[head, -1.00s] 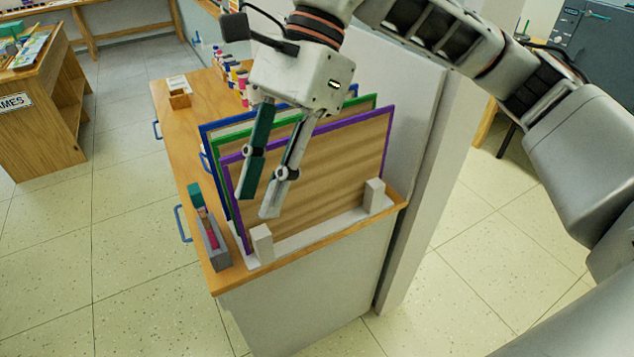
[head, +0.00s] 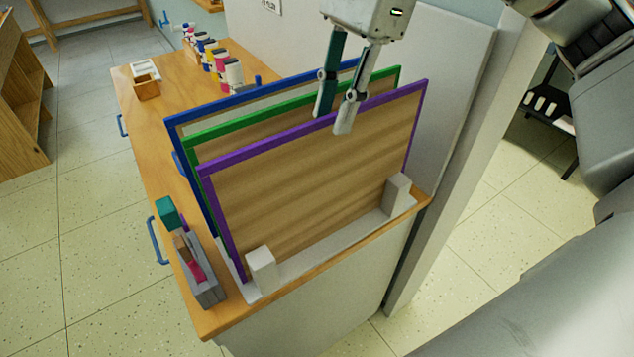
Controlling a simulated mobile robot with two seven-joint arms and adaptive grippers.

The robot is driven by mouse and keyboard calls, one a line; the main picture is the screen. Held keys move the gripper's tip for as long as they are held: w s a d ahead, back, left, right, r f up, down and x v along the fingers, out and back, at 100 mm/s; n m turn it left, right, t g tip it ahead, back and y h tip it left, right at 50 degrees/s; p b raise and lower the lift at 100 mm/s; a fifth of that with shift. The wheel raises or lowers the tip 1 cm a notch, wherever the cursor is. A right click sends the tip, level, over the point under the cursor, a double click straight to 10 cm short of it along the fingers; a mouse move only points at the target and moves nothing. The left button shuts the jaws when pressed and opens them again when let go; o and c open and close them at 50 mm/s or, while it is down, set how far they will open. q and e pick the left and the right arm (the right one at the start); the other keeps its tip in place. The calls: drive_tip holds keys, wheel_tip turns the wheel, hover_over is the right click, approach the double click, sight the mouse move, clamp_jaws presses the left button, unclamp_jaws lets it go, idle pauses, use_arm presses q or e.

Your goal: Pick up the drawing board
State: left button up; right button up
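The drawing boards stand on edge in a rack on a wooden cabinet top. The nearest has a purple frame (head: 290,140) and a brown panel. Behind it stand a green-framed board (head: 222,130) and a blue-framed board (head: 215,108). My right gripper (head: 334,124) points down at the top edge of the purple-framed board, right of its middle. Its pale finger is in front of the board and its dark teal finger is at or behind the top edge. The fingers are apart; contact with the board cannot be told. My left gripper is not in view.
The pale rack (head: 318,255) has short posts at the front corners. A grey box (head: 205,285) with a teal block stands left of it. Paint bottles (head: 220,65) and a small wooden holder (head: 147,88) are farther back. A pale wall panel (head: 455,90) stands close on the right.

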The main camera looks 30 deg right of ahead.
sight(329, 129)
drive_tip(key=shift+w+f+b, duration=0.2)
drive_tip(key=shift+w+f, duration=0.05)
drive_tip(key=shift+f, duration=0.3)
drive_tip(key=shift+w+f+b, duration=0.15)
drive_tip(key=shift+w+f, duration=0.1)
drive_tip(key=shift+f, duration=0.25)
drive_tip(key=shift+a+f, duration=0.1)
drive_tip(key=shift+f, duration=0.2)
drive_tip(key=shift+x, duration=0.8)
drive_tip(key=x, duration=0.3)
drive_tip(key=s+b+x, duration=0.1)
drive_tip(key=x, duration=0.1)
drive_tip(key=shift+f, duration=0.2)
drive_tip(key=shift+d, duration=0.2)
clamp_jaws()
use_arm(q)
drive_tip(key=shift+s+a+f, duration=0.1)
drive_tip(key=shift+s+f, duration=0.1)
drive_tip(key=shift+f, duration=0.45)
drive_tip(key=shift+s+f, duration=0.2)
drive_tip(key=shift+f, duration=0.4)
use_arm(e)
drive_tip(key=shift+r, duration=0.15)
